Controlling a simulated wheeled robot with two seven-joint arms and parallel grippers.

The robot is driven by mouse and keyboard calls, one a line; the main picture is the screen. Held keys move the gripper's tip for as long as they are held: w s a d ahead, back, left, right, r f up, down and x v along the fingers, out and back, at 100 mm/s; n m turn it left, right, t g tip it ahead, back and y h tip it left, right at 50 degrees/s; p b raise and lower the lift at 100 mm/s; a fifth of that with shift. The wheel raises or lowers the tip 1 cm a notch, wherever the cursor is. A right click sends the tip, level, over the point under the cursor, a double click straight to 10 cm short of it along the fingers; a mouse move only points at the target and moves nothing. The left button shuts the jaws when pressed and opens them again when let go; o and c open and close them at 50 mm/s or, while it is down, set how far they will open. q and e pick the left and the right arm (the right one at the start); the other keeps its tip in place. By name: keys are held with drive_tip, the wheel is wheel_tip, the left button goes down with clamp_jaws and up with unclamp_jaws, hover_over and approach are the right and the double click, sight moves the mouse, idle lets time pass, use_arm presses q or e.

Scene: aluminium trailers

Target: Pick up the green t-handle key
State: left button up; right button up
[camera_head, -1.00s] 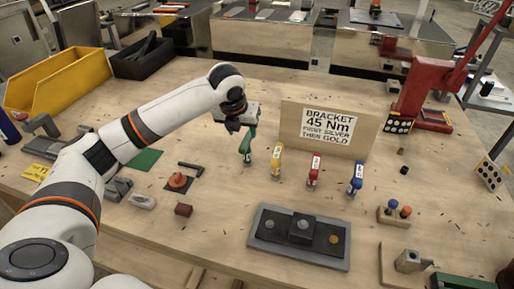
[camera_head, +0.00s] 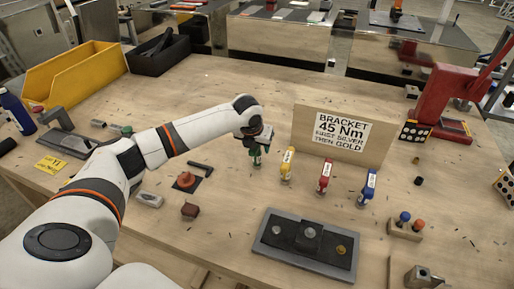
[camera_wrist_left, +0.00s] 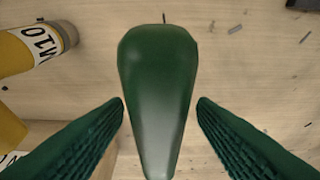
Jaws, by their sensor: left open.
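The green t-handle key (camera_head: 256,160) stands upright at the left end of a row of keys on the wooden bench. My left gripper (camera_head: 257,148) is right above it and partly hides it. In the left wrist view the key's green handle (camera_wrist_left: 158,75) fills the middle. The two dark green ribbed fingers of my left gripper (camera_wrist_left: 160,110) are open, one on each side of the handle, with a gap visible on both sides. The key's lower part is hidden. My right gripper is not in view.
A yellow key (camera_head: 287,165) stands close to the right; it also shows in the wrist view (camera_wrist_left: 40,47). A red key (camera_head: 325,175) and a blue key (camera_head: 368,186) follow. A sign board (camera_head: 376,147) stands behind them. A grey fixture (camera_head: 272,253) lies in front.

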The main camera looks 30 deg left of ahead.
use_arm(q)
drive_tip(key=shift+x, duration=0.85)
drive_tip(key=shift+w+f, duration=0.1)
drive_tip(key=c, duration=0.4)
clamp_jaws()
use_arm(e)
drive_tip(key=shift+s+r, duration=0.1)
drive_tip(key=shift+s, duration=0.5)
